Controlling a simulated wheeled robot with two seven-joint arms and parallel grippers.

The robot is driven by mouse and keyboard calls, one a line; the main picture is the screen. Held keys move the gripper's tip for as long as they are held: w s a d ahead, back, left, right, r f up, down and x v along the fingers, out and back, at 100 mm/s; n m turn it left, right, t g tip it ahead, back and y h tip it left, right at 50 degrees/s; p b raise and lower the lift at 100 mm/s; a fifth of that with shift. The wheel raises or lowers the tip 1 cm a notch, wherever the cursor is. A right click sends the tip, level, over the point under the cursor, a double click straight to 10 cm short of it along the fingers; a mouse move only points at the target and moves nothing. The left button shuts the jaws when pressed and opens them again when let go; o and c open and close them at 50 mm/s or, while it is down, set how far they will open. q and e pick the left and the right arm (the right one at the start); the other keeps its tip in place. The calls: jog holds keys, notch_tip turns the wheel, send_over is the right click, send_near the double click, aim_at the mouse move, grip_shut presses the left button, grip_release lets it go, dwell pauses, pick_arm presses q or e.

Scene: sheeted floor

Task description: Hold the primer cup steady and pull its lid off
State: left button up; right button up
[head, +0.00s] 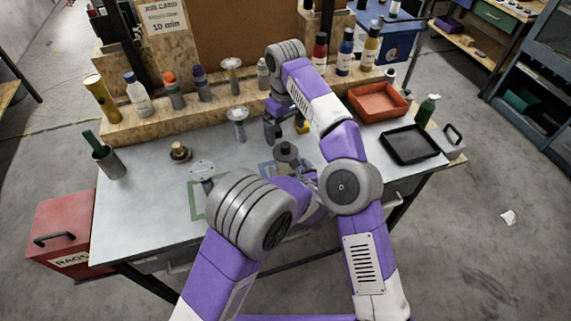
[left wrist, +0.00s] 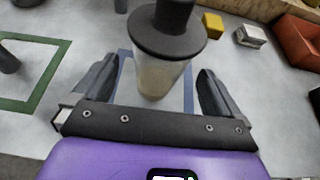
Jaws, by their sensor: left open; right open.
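The primer cup (left wrist: 160,78) is a clear cup with beige contents and a wide dark lid (left wrist: 168,42) with a knob. It stands upright on a blue square outline (left wrist: 124,72). The lid also shows in the head view (head: 286,154). My left gripper (left wrist: 156,76) is open, with one finger on each side of the cup and visible gaps. In the head view my left gripper (head: 294,171) is partly hidden by its own arm. My right gripper (head: 286,130) is open and empty, pointing down beyond the cup. The lid sits on the cup.
A yellow block (left wrist: 213,24) lies behind the cup. A red tray (head: 378,111) and a black tray (head: 428,151) are at the right. A green outline (left wrist: 50,82) is to the left. A wooden shelf (head: 205,118) with several bottles runs along the back.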

aim_at(286, 145)
pick_arm(q)
jog(key=x, duration=0.3)
jog(key=shift+w+a+f, duration=0.1)
jog(key=shift+w+f, duration=0.05)
jog(key=shift+w, duration=0.1)
pick_arm(e)
jog(key=shift+s, duration=0.1)
pick_arm(q)
jog(key=shift+w+a+f, duration=0.15)
jog(key=shift+w+f, duration=0.05)
jog(key=shift+w, duration=0.3)
jog(key=c, duration=1.5)
pick_arm(e)
notch_tip(286, 145, up, 4)
jog(key=s+r+m+t, duration=0.1)
jog(key=s+m+t, duration=0.1)
jog(key=m, duration=0.2)
jog(key=shift+y, duration=0.3)
jog(key=f, duration=0.4)
jog(key=w+f, duration=0.1)
jog(key=f, duration=0.3)
jog(key=w+f, duration=0.1)
jog(key=f, duration=0.3)
jog(key=shift+w+f, duration=0.1)
